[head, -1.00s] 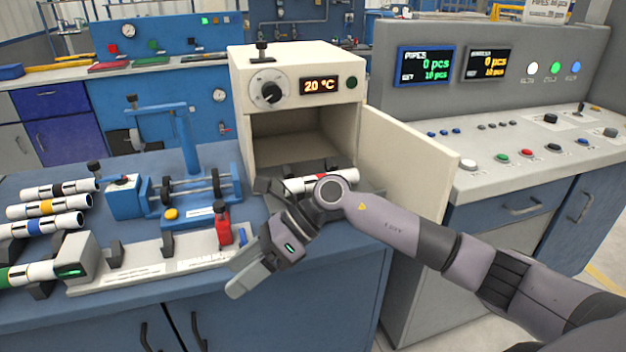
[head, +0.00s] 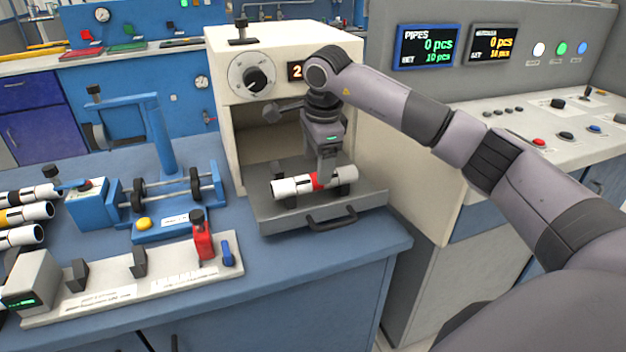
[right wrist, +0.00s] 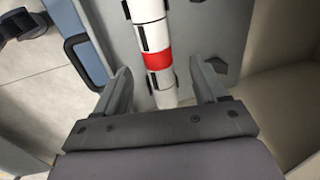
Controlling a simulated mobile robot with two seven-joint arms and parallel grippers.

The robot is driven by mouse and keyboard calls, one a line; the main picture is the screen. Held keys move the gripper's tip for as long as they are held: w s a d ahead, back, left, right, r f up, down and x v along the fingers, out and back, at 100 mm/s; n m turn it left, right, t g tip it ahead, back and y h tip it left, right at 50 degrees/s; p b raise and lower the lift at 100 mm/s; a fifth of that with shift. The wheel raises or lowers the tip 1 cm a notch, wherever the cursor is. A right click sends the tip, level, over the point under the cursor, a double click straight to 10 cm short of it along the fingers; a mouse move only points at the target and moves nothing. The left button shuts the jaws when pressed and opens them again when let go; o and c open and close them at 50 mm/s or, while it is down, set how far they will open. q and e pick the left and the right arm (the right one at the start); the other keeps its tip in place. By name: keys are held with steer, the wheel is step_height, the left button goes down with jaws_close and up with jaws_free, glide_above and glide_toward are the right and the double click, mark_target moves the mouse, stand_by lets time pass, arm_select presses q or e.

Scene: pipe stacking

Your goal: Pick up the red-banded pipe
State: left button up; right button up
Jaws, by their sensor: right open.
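The red-banded pipe (head: 298,186) is white with dark marks and a red band near its middle. It lies on the grey pulled-out tray (head: 285,219) in front of the oven opening. My right gripper (head: 324,178) points down over the pipe and hides part of it in the head view. In the right wrist view, the pipe (right wrist: 153,45) runs between the two spread fingers of the gripper (right wrist: 165,88), which are open on either side of it. I cannot tell whether either finger touches it. My left gripper is not in view.
A tray handle (head: 331,218) sticks out in front.

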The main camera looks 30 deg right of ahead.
mark_target(315, 175)
steer(key=f, duration=0.4)
steer(key=shift+w+f, duration=0.3)
steer(key=c, duration=1.2)
steer(key=shift+r, duration=0.1)
step_height(315, 175, up, 20)
steer(key=shift+a+f+p, duration=0.1)
steer(key=shift+p, duration=0.5)
